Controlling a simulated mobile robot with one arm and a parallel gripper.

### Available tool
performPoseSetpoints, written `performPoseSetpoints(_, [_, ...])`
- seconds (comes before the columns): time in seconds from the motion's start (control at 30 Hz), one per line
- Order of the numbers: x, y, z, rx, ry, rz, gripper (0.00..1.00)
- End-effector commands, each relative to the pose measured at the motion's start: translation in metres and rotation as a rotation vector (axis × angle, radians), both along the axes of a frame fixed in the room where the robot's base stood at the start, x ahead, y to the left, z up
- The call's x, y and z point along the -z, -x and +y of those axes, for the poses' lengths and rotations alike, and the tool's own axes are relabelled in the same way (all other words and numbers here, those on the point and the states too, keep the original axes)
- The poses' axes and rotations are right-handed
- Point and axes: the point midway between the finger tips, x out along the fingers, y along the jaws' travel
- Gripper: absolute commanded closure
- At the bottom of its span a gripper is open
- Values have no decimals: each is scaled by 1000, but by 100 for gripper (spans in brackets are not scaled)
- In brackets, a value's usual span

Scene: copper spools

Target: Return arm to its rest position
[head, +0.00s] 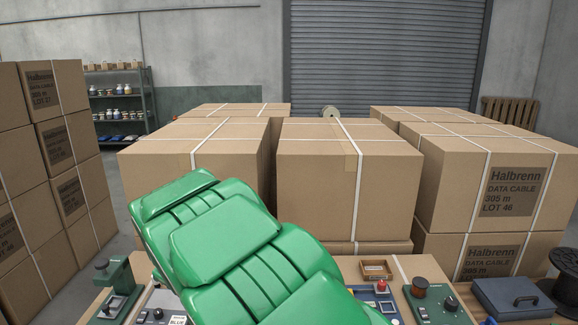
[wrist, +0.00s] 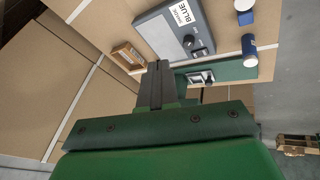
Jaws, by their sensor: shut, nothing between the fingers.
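My green arm (head: 235,250) rises from the bottom edge across the middle of the head view and bends toward the upper left. My gripper (wrist: 159,66) shows in the wrist view, with its two dark fingers together and nothing between them. It points toward a cardboard-coloured surface bearing small devices. A small wooden tray (wrist: 127,57) lies left of the fingertips. A grey box labelled BLUE (wrist: 172,32) lies beyond them. A green device (wrist: 222,72) is close on the right; I cannot tell whether the fingers touch it. The gripper cannot be made out in the head view.
Stacked cartons (head: 345,190) fill the middle, with more at the left (head: 60,150) and right (head: 490,195). Devices, the wooden tray (head: 377,269), a blue case (head: 512,299) and a black spool (head: 565,283) line the front. Open floor shows at the right in the wrist view (wrist: 285,110).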

Motion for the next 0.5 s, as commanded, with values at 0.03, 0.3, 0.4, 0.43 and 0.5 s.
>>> performPoseSetpoints(0.03, [-10, -1, -23, 41, 1, 11, 100])
performPoseSetpoints(0.3, [-41, 12, -130, 236, 17, 97, 100])
performPoseSetpoints(0.4, [-52, 23, -167, 307, 18, 129, 100])
performPoseSetpoints(0.43, [-55, 27, -178, 326, 19, 140, 100])
performPoseSetpoints(0.5, [-62, 37, -202, 373, 21, 162, 100])
